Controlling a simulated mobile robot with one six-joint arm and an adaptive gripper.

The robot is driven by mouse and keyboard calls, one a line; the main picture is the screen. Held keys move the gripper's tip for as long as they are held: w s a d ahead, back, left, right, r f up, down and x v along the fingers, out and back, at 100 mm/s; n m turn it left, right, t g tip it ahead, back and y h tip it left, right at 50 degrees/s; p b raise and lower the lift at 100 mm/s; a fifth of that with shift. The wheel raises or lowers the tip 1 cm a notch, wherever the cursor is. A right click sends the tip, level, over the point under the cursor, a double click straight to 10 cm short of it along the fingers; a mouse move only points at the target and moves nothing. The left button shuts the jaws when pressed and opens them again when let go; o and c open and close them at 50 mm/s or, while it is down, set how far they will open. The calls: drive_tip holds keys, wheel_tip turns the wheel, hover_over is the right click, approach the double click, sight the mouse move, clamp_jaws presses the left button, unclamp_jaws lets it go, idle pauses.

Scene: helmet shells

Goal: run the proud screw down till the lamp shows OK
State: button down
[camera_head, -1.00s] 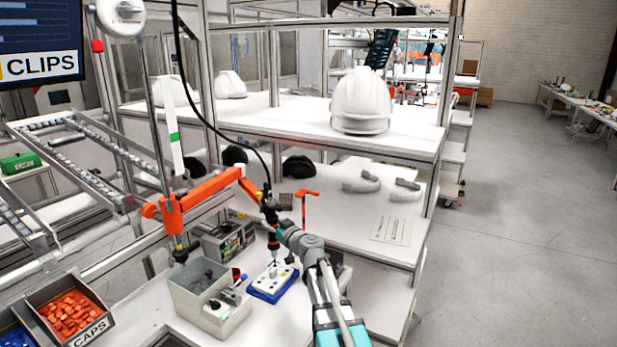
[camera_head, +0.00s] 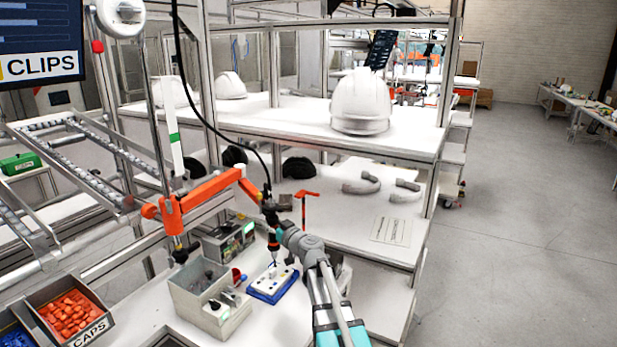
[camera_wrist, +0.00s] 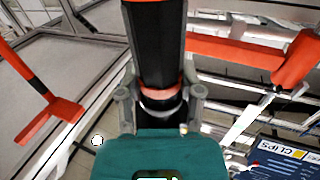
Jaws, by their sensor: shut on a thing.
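My gripper (camera_head: 279,228) is shut on the dark, red-banded screwdriver (camera_head: 273,243), which hangs upright from the orange jointed arm (camera_head: 205,188). In the wrist view the gripper (camera_wrist: 160,100) has a finger on each side of the black driver body (camera_wrist: 155,45). The driver's bit points down at the white block in a blue tray (camera_head: 268,297); whether it touches a screw is too small to tell. The proud screw cannot be made out.
A grey bin (camera_head: 190,293) of dark parts stands left of the block, close to the driver. An orange hooked post (camera_head: 304,208) rises behind. A white helmet shell (camera_head: 361,100) sits on the upper shelf.

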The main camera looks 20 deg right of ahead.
sight(276, 210)
drive_tip(key=shift+r+p, duration=2.95)
drive_tip(key=shift+p, duration=0.05)
